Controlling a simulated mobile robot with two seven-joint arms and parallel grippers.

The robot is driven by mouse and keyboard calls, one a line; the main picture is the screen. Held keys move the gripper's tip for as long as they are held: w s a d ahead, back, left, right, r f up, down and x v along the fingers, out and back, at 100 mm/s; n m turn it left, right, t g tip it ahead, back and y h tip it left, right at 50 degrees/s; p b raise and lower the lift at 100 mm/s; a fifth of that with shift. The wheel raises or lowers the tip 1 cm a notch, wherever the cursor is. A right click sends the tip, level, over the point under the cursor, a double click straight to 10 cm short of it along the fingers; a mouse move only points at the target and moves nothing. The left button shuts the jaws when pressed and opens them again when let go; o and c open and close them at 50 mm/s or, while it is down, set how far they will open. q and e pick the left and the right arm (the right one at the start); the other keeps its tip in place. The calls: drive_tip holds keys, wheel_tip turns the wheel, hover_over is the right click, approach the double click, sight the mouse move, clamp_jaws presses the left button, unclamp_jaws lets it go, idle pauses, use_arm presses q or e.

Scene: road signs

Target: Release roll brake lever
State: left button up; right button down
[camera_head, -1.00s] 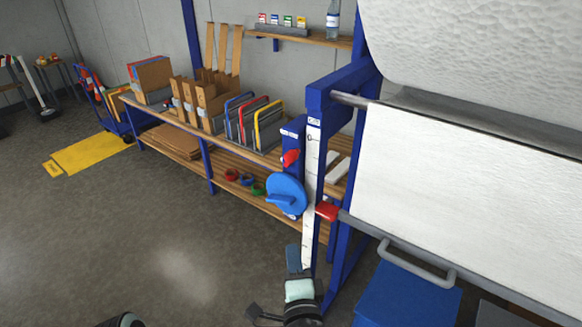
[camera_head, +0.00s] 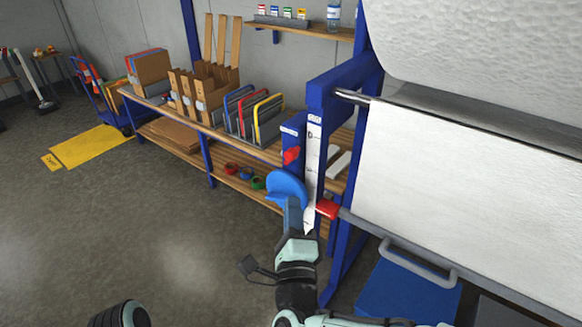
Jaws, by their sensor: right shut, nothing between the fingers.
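A large white paper roll (camera_head: 470,45) hangs in a blue frame at the right, its sheet (camera_head: 460,180) drawn down. A small red lever (camera_head: 291,155) is on the blue post beside the white scale strip (camera_head: 313,150). Below it is a round blue disc (camera_head: 287,185); its lower part is hidden. I cannot tell for sure which part is the brake lever. My right gripper (camera_head: 292,205) is shut and empty, pointing up in front of the disc's lower part. I cannot tell whether it touches the disc. My left gripper is not in view.
A red block (camera_head: 327,208) sits at the left end of the lower bar, close right of my gripper. A workbench with cardboard and coloured racks (camera_head: 262,115) stands behind. A blue box (camera_head: 400,290) is below the roll.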

sight(289, 160)
drive_tip(key=p+x, duration=0.3)
drive_tip(key=x, duration=0.5)
drive_tip(key=shift+w+r, duration=0.15)
drive_tip(key=shift+r, duration=0.05)
drive_tip(key=shift+w, duration=0.65)
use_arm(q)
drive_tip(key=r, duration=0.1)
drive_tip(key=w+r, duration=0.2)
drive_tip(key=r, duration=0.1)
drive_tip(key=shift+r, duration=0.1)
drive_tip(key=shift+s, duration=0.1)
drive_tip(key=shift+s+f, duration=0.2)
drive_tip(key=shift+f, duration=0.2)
use_arm(e)
drive_tip(key=shift+a+r+n, duration=0.1)
drive_tip(key=shift+r+n, duration=0.1)
drive_tip(key=shift+n, duration=0.2)
